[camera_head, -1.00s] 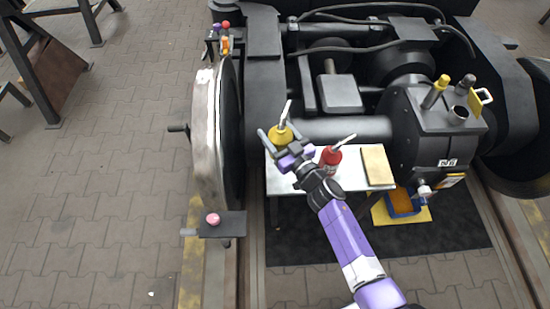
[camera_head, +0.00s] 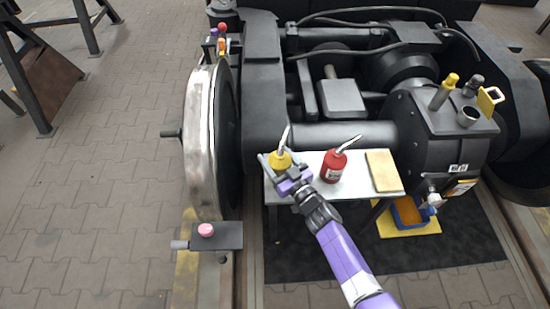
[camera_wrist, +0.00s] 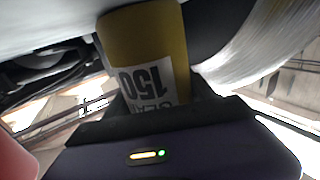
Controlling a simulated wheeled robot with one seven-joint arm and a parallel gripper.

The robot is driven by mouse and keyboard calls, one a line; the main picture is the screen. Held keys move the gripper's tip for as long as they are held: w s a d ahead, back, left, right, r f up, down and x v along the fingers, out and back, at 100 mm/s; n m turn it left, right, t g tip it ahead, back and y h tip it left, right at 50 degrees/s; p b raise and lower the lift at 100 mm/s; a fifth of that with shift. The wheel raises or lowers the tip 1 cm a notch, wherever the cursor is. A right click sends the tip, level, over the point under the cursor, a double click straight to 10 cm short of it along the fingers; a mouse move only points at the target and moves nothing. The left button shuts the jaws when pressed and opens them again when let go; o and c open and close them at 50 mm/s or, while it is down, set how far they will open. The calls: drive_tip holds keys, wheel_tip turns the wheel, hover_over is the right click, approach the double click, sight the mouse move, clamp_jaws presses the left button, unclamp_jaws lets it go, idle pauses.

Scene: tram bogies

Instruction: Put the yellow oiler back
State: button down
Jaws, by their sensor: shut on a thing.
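The yellow oiler (camera_head: 280,160) has a thin grey spout pointing up. It is upright at the left end of a small white table (camera_head: 352,187). My gripper (camera_head: 282,172) is shut on it from the front. In the wrist view the yellow oiler (camera_wrist: 150,48) fills the upper middle, with a white label reading 150 upside down. Its base is partly hidden by my gripper, so I cannot tell whether it touches the table. A red oiler (camera_head: 334,165) stands on the table to the right of my gripper.
A tan pad (camera_head: 383,170) lies at the table's right end. A wheel (camera_head: 203,140) stands close on the left, with a small shelf holding a pink-topped item (camera_head: 205,230) in front. A blue bin (camera_head: 406,211) is below right. Black machinery rises behind the table.

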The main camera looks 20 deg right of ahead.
drive_tip(key=shift+r, duration=0.15)
drive_tip(key=shift+c, duration=1.6)
unclamp_jaws()
drive_tip(key=shift+f, duration=0.2)
drive_tip(key=shift+r, duration=0.1)
drive_tip(key=shift+s+r, duration=0.1)
drive_tip(key=shift+s, duration=0.05)
drive_tip(key=s+p, duration=0.1)
drive_tip(key=s, duration=0.2)
drive_tip(key=s+d+p, duration=0.1)
drive_tip(key=s, duration=0.3)
drive_tip(key=s+d+p, duration=0.1)
drive_tip(key=s, duration=0.3)
drive_tip(key=shift+s+d, duration=0.2)
drive_tip(key=shift+s, duration=0.05)
